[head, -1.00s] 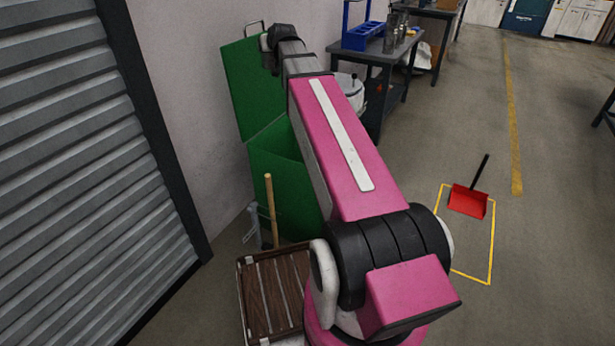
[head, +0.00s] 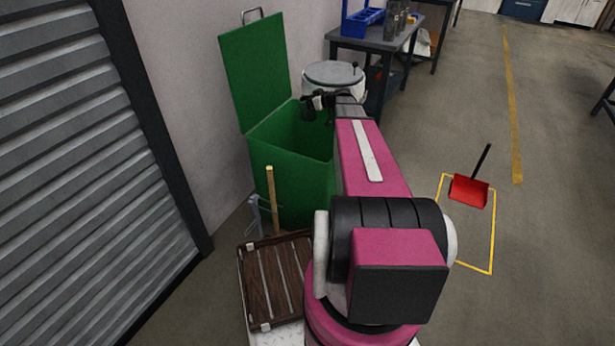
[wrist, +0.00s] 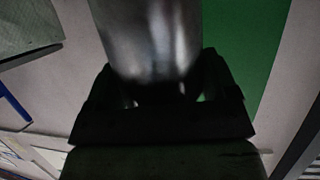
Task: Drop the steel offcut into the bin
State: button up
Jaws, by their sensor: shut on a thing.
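The steel offcut (wrist: 150,35) is a shiny grey rounded piece between the fingers of my gripper (wrist: 162,88) in the wrist view. My gripper is shut on it. The green bin (head: 292,180) stands against the wall with its lid (head: 253,72) swung up and open. In the head view my gripper (head: 309,107) is small and dark, over the bin's opening near its back edge. I cannot make out the offcut clearly in the head view. My arm hides the bin's right side.
A white drum (head: 334,74) stands behind the bin, beside a workbench (head: 372,43) with a blue rack (head: 363,28). A wooden-slatted cart (head: 274,284) and a wooden handle (head: 271,200) are in front of the bin. A red dustpan (head: 468,191) lies in a yellow floor outline. A shutter fills the left.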

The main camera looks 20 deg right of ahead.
aim_at(311, 116)
jog(key=shift+s+d+f, duration=0.15)
jog(key=shift+d+f, duration=0.3)
jog(key=shift+f, duration=3.15)
jog(key=o, duration=0.9)
jog(key=shift+o, duration=0.2)
jog(key=shift+r, duration=0.1)
notch_tip(311, 116, up, 4)
jog(key=shift+s+a+r, duration=0.15)
jog(key=s+a+r, duration=0.3)
jog(key=a+r, duration=0.3)
jog(key=a, duration=0.4)
jog(key=shift+s+a+r, duration=0.25)
jog(key=shift+s+a, duration=0.05)
jog(key=shift+a, duration=0.1)
